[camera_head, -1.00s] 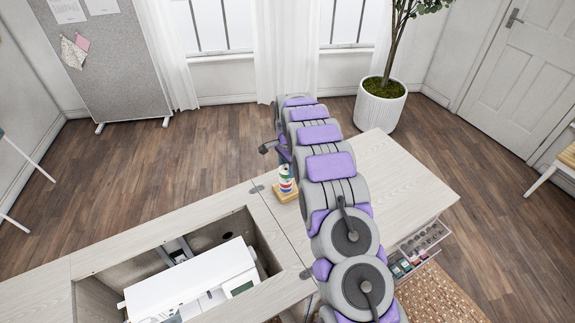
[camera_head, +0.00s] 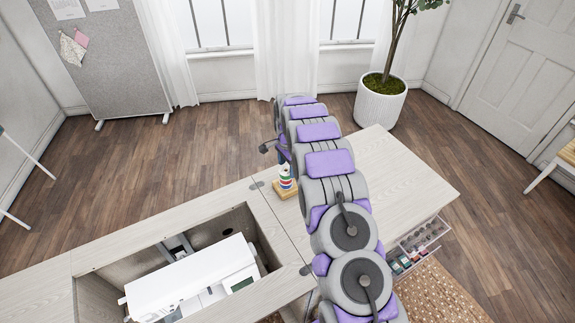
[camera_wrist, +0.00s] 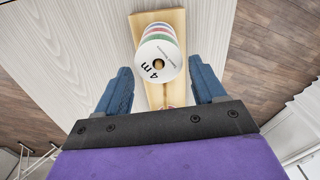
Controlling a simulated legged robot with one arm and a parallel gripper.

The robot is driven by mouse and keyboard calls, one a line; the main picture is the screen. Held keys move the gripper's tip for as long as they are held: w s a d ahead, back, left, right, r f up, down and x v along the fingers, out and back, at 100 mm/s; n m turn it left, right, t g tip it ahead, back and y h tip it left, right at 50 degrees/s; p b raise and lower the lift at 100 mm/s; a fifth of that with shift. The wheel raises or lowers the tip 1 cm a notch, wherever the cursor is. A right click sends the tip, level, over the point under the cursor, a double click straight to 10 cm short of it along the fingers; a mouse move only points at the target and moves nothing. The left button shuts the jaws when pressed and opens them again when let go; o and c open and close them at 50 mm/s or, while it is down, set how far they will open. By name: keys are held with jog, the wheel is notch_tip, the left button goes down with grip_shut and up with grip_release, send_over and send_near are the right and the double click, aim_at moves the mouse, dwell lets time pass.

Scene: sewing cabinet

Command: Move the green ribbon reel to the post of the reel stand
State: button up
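A stack of ribbon reels (camera_wrist: 158,60) stands on a wooden base (camera_wrist: 175,18) in the wrist view. The top reel has a white face marked "4 m" and a centre hole. A green band (camera_wrist: 158,33) shows at the stack's far edge, near red and blue bands. My gripper (camera_wrist: 159,66) is open, with a blue finger on each side of the stack and gaps between. The stack (camera_head: 286,178) and wooden base (camera_head: 281,193) also show left of my arm in the head view. I cannot make out a bare post. My gripper is mostly hidden in the head view.
The pale cabinet top (camera_head: 395,185) is clear to the right. A sewing machine (camera_head: 190,278) sits in the opening at left. An open drawer (camera_head: 415,248) with small items juts out at right. A potted plant (camera_head: 381,100) stands behind.

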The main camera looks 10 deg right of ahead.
jog(key=shift+o, duration=1.2)
notch_tip(320, 180, up, 17)
jog(key=p, duration=0.2)
jog(key=shift+r+p, duration=0.15)
jog(key=shift+p, duration=0.2)
